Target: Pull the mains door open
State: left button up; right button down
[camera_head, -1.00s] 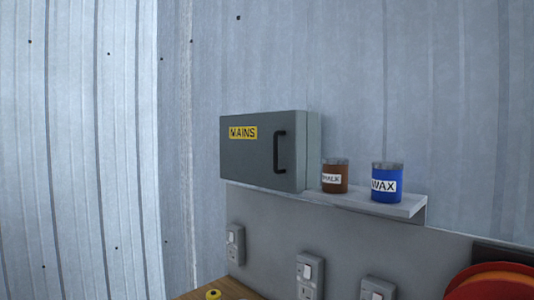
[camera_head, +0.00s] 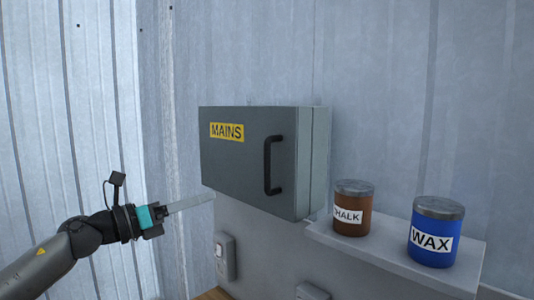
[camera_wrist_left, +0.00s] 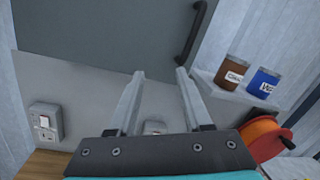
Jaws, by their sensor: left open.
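The mains box (camera_head: 320,160) is a grey cabinet on the wall with a yellow MAINS label. Its door (camera_head: 235,165) is closed, with a black vertical handle (camera_head: 268,165) near the door's right edge. My left gripper (camera_head: 212,196) is in front of the door's lower left, apart from the handle. In the left wrist view its two fingers (camera_wrist_left: 160,76) are spread with nothing between them, and the handle (camera_wrist_left: 191,32) shows beyond and right of them. The door (camera_wrist_left: 95,35) fills the upper left there. My right gripper is in neither view.
A shelf (camera_head: 400,262) right of the box holds a brown chalk tin (camera_head: 353,210) and a blue wax tin (camera_head: 434,232). Sockets (camera_head: 225,255) are on the panel below. A red and orange reel (camera_wrist_left: 265,138) sits lower right in the wrist view.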

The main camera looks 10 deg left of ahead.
aim_at(267, 187)
pick_arm(q)
jog(key=s+d+r+m+g, duration=0.2)
jog(key=s+r+m, duration=0.1)
jog(key=r+m, duration=0.25)
jog(key=shift+h, duration=0.4)
jog(key=shift+r+p+x, duration=0.15)
jog(key=shift+p+x, duration=1.5)
jog(key=shift+x, duration=2.15)
jog(key=shift+r+p+x, duration=0.15)
jog(key=shift+p+x, duration=1.45)
jog(key=shift+x, duration=2.15)
jog(key=shift+s+d, duration=0.15)
jog(key=shift+c, duration=0.3)
grip_shut()
